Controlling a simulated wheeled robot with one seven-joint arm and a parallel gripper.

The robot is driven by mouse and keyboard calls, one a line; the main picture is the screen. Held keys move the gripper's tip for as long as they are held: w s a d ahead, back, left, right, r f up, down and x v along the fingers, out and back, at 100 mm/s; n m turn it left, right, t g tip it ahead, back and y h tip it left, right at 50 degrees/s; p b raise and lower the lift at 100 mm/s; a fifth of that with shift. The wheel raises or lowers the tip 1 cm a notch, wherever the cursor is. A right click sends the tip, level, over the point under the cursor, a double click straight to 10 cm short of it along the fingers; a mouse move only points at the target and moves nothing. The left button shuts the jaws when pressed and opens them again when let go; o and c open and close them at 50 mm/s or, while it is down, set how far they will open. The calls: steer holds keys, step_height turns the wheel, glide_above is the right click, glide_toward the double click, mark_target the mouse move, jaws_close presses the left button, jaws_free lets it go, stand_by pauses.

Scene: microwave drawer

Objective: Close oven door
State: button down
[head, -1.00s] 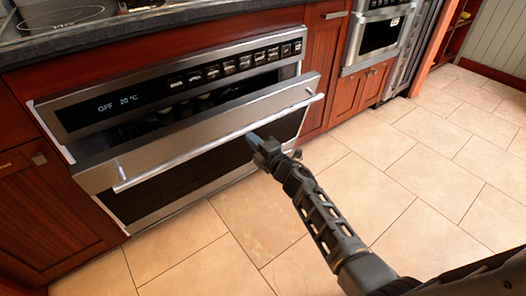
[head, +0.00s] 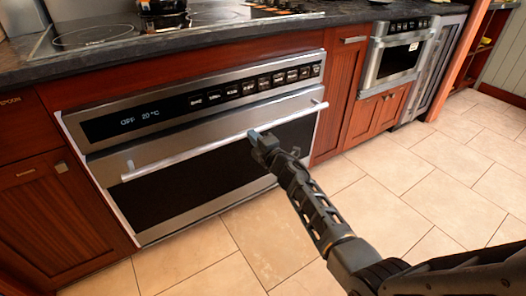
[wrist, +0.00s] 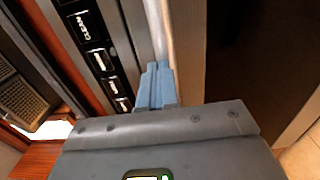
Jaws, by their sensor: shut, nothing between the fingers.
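The oven door (head: 190,196) is upright and looks flush with the oven front, with a dark window and a silver bar handle (head: 190,161) along its top. The oven's control panel (head: 200,100) above it reads OFF 20 °C. My gripper (head: 255,135) is at the handle, right of its middle. In the wrist view, its blue fingertips (wrist: 157,83) are shut together with nothing between them. They are at or against the handle bar (wrist: 158,30); I cannot tell whether they touch it.
A cooktop (head: 130,30) is set in the dark counter (head: 60,72) above the oven. Red wooden cabinets (head: 345,95) flank the oven. A second, smaller appliance (head: 395,55) stands farther right. The tiled floor (head: 440,180) on the right is clear.

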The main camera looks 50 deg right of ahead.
steer(key=w, duration=0.1)
steer(key=w+r, duration=0.1)
steer(key=w, duration=0.1)
steer(key=shift+d+r, duration=0.3)
steer(key=shift+r, duration=0.05)
steer(key=f+p+v, duration=0.1)
steer(key=p+v, duration=0.2)
steer(key=v, duration=0.5)
steer(key=shift+s, duration=0.4)
steer(key=shift+f, duration=0.1)
